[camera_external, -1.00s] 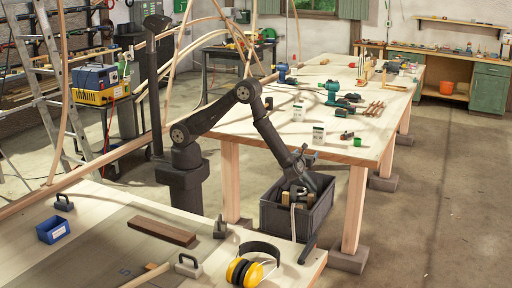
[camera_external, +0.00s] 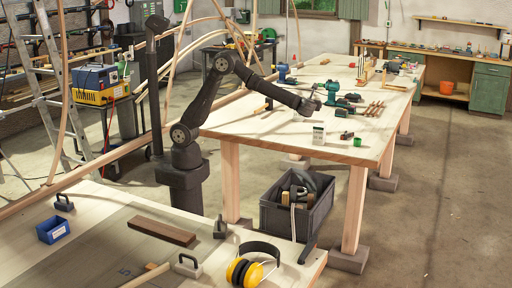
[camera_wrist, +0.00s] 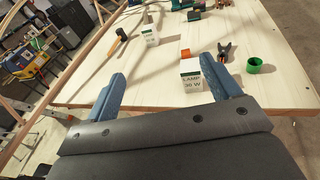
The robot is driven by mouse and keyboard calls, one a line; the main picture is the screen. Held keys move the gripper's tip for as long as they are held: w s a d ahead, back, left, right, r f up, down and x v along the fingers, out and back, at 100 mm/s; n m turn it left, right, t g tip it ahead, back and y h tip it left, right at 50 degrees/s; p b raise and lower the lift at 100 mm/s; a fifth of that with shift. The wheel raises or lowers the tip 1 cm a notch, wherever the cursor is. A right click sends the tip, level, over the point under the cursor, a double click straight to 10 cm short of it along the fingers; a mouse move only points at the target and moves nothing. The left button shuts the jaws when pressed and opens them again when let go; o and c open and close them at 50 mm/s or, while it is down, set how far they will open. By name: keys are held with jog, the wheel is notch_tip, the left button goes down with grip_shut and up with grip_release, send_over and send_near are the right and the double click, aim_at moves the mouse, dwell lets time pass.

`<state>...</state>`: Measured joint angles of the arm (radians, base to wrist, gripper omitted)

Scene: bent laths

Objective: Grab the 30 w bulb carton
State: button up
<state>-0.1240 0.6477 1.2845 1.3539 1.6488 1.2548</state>
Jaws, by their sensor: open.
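The 30 W bulb carton, a small white box with a green top marked "LAMP 30 W" (camera_wrist: 191,80), stands upright on the light wooden table. In the external view a white carton (camera_external: 318,135) stands near the table's front edge. My gripper (camera_wrist: 162,68) is open and empty, with its blue fingers spread wide. In the wrist view the carton appears between the fingers, close to the right one; I cannot tell the gap in depth. In the external view my gripper (camera_external: 315,95) is above the table, behind the carton.
A second white carton (camera_wrist: 151,36) stands farther off, by a hammer (camera_wrist: 119,42). Power tools (camera_external: 333,92) lie farther back. A grey crate (camera_external: 318,219) stands on the floor below.

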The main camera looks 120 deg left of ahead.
jog(key=s+a+f+n+g+h, duration=0.1)
jog(key=a+f+n+h, duration=0.15)
jog(key=a+h, duration=0.8)
notch_tip(320, 180, up, 2)
jog(key=m+t+h, duration=0.4)
jog(key=t+h, duration=0.1)
send_over(320, 125)
jog(key=f, duration=1.4)
jog(key=shift+d+f, duration=0.25)
jog(key=shift+f, duration=0.15)
jog(key=shift+a+f, duration=0.2)
jog(key=shift+f, duration=2.85)
jog(key=c, duration=1.1)
